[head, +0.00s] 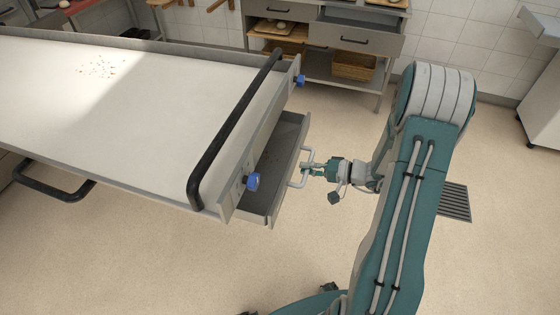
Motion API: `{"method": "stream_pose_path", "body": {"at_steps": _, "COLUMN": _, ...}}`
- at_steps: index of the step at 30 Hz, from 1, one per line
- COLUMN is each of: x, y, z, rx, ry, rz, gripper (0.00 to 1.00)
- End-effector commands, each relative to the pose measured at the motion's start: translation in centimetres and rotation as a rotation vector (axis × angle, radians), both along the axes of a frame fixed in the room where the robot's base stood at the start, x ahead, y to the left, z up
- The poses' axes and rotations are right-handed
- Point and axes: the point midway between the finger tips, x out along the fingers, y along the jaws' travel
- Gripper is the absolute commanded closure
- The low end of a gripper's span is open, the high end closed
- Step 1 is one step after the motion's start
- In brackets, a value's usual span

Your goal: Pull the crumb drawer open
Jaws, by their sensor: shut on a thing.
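The crumb drawer (287,171) is a grey metal tray under the right end of the large white-topped unit. It is pulled partly out to the right, and its dark inside shows. Its light bar handle (294,183) stands on its outer face. My gripper (308,169) is shut on the handle, coming from the right. The fingertips are small in the view, and the back part of the drawer is hidden under the unit's end panel.
Crumbs (102,67) lie on the white top. A shelf cabinet (352,40) stands behind. A floor grate (455,202) lies right of my arm. Floor right of the drawer is clear.

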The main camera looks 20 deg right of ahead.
Motion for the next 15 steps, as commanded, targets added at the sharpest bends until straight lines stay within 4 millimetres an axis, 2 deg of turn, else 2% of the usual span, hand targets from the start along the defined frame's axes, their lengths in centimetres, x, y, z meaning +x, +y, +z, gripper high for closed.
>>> {"method": "stream_pose_path", "body": {"at_steps": 1, "x": -1.3, "y": -1.6, "z": -0.3, "rx": 0.000, "ry": 0.009, "rz": -0.008, "gripper": 1.00}}
{"method": "stream_pose_path", "body": {"at_steps": 6, "x": -4.5, "y": -6.1, "z": -0.3, "rx": 0.000, "ry": 0.010, "rz": -0.008, "gripper": 1.00}}
{"method": "stream_pose_path", "body": {"at_steps": 15, "x": -8.7, "y": -11.7, "z": -0.4, "rx": 0.000, "ry": 0.010, "rz": -0.002, "gripper": 1.00}}
